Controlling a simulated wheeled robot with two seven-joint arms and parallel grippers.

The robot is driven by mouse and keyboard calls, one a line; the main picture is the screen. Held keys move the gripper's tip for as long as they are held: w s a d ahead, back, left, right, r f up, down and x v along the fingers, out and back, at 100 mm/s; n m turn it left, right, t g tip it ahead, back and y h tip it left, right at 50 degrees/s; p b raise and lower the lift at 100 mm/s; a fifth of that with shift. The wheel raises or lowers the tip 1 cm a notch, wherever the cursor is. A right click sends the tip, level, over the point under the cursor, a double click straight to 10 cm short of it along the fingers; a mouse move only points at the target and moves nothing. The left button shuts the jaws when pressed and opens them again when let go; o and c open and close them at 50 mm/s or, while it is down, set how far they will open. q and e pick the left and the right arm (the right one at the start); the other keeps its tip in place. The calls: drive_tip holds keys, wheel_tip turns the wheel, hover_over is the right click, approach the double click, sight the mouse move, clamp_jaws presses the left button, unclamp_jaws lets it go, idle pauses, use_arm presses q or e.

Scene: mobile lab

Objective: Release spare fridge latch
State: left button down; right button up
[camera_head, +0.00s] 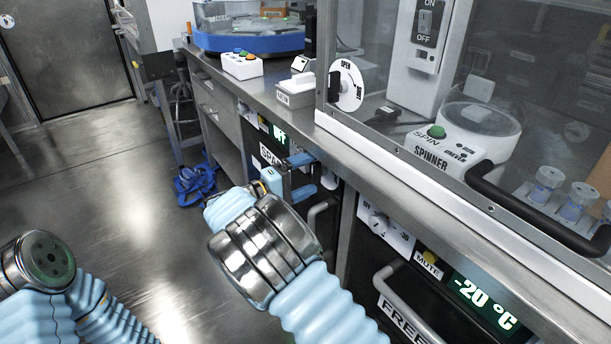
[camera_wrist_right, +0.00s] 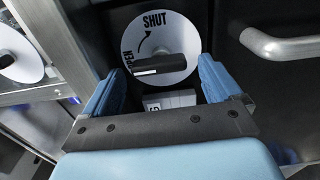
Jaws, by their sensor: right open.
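The latch is a white disc (camera_wrist_right: 180,38) marked OPEN and SHUT with a curved arrow, on a dark door in the right wrist view. Its black bar handle (camera_wrist_right: 160,70) lies nearly level across the disc's lower half. My right gripper (camera_wrist_right: 162,78) is open, with one blue finger on each side of the handle; I see no grip on it. In the head view my right gripper (camera_head: 302,176) is at the under-counter fridge front, by a partly hidden SPARE label (camera_head: 269,155). My left gripper is not in view.
A horizontal metal handle (camera_wrist_right: 290,47) is to the right in the wrist view. The freezer (camera_head: 405,305) and its handle are near my right arm. A glass-fronted cabinet with a SPINNER (camera_head: 465,135) stands above the counter. The floor (camera_head: 110,190) on the left is mostly clear.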

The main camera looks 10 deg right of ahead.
drive_tip(key=b+v, duration=0.1)
drive_tip(key=v, duration=1.2)
drive_tip(key=shift+a, duration=0.4)
drive_tip(key=shift+s, duration=0.15)
